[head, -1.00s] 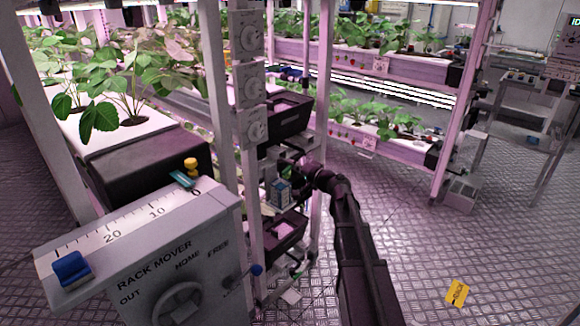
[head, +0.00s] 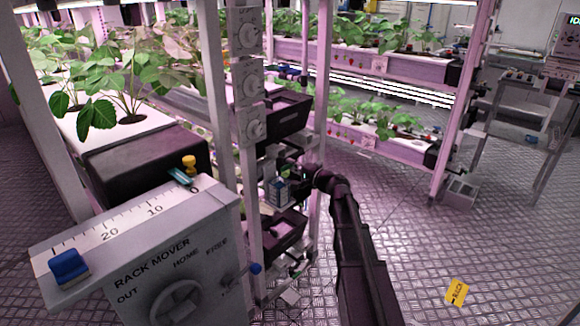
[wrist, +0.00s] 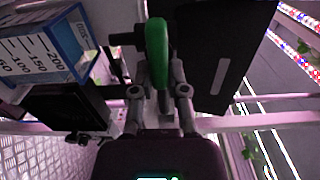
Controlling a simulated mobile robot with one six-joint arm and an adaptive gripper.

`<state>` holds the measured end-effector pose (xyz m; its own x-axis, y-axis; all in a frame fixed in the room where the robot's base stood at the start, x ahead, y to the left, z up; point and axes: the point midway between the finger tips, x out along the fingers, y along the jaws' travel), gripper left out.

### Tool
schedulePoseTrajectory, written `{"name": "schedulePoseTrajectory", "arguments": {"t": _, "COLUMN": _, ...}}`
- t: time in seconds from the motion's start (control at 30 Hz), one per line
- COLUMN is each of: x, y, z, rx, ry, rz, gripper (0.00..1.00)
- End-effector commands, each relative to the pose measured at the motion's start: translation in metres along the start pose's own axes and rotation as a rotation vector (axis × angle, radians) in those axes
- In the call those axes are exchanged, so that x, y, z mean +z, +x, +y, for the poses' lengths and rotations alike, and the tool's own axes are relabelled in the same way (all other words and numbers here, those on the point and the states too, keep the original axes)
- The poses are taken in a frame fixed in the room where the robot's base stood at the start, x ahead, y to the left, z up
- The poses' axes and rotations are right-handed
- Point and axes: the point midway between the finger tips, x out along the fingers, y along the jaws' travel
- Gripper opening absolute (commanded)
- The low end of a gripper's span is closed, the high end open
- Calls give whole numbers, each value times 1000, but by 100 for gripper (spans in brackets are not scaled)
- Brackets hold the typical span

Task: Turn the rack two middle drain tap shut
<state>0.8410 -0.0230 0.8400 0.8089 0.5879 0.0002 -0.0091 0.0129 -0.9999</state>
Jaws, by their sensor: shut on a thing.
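The tap's green handle (wrist: 157,45) stands upright in the wrist view, between the two fingers of my gripper (wrist: 158,78). The fingers are closed on the handle's near end. A dark pipe stub (wrist: 125,39) runs left from behind the handle. In the head view my gripper (head: 299,172) is at the rack's middle level, between the upper and lower black trough ends. The handle is mostly hidden there by the gripper, and its angle to the pipe is hard to tell.
A blue and white graduated box (wrist: 40,45) sits close left of the tap; it also shows in the head view (head: 278,191). A black trough end (wrist: 222,55) is close on the right. The rack mover box (head: 150,250) stands front left.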

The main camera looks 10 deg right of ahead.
Motion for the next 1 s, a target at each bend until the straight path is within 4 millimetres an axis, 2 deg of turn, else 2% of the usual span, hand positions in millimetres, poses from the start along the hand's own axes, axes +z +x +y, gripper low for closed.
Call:
{"name": "schedulePoseTrajectory", "arguments": {"t": 0.13, "x": 2, "y": -2, "z": 1, "rx": 4, "ry": -3, "rz": -4, "gripper": 0}}
{"name": "schedulePoseTrajectory", "arguments": {"t": 0.17, "x": 2, "y": -2, "z": 1, "rx": 4, "ry": -3, "rz": -4, "gripper": 25}}
{"name": "schedulePoseTrajectory", "arguments": {"t": 0.2, "x": 2, "y": -2, "z": 1, "rx": 4, "ry": -3, "rz": -3, "gripper": 37}}
{"name": "schedulePoseTrajectory", "arguments": {"t": 0.27, "x": 2, "y": -2, "z": 1, "rx": 3, "ry": -3, "rz": -3, "gripper": 54}}
{"name": "schedulePoseTrajectory", "arguments": {"t": 0.73, "x": 1, "y": -3, "z": 0, "rx": 1, "ry": -1, "rz": 0, "gripper": 54}}
{"name": "schedulePoseTrajectory", "arguments": {"t": 1.0, "x": 2, "y": -25, "z": 0, "rx": 1, "ry": -1, "rz": 1, "gripper": 54}}
